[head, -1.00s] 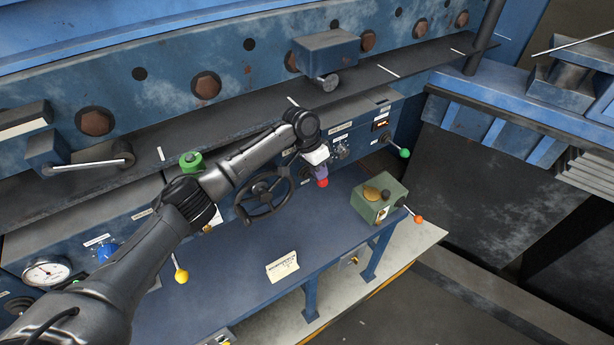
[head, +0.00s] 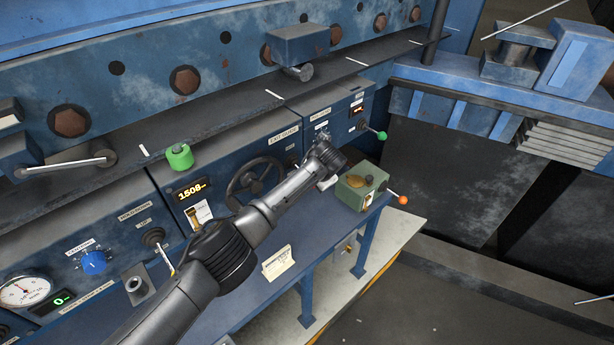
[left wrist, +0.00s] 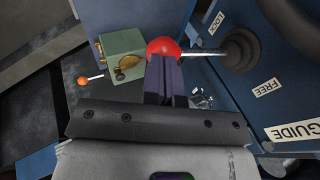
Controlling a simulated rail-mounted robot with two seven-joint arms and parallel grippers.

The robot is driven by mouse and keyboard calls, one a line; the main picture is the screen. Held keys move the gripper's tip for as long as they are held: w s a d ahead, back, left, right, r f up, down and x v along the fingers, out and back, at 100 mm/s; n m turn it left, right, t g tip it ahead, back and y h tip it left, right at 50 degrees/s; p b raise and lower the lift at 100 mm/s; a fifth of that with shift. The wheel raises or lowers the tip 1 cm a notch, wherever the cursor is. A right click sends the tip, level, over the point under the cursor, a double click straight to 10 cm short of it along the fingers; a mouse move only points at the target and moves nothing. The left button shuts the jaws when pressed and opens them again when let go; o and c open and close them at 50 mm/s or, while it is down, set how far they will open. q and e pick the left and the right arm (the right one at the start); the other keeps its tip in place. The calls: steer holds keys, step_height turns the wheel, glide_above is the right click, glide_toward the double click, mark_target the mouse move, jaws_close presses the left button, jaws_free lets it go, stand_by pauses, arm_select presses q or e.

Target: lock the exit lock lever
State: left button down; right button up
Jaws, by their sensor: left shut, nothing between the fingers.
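The lock lever shows in the left wrist view as a red ball (left wrist: 165,47) on a thin metal rod, which runs to a black rubber boot (left wrist: 240,48). Labels LOCK (left wrist: 217,22) and FREE (left wrist: 267,87) are beside the boot. My left gripper (left wrist: 164,68) is shut and empty, its dark purple fingertips right at the red ball. I cannot tell whether they touch it. In the head view my left wrist (head: 325,160) hides the lever and the fingers. My right gripper is not in view.
A handwheel (head: 253,180) stands left of my wrist under the exit guide label. A green box (head: 352,193) with an orange-tipped lever (head: 403,200) sits on the blue bench to the right. A green-knobbed lever (head: 381,135) sticks out behind. A dark shelf (head: 215,110) overhangs the panel.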

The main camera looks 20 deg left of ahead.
arm_select(q)
step_height(320, 180, down, 3)
steer(key=shift+r+t+y+b, duration=0.1)
steer(key=shift+t+y+b, duration=0.35)
steer(key=shift+y, duration=0.15)
steer(key=shift+s+a+f, duration=0.1)
steer(key=shift+a+f, duration=0.1)
steer(key=shift+f, duration=0.3)
steer(key=d+p+v, duration=0.1)
steer(key=p+v, duration=0.3)
steer(key=v, duration=1.1)
steer(key=shift+w+f, duration=0.2)
steer(key=shift+w, duration=0.05)
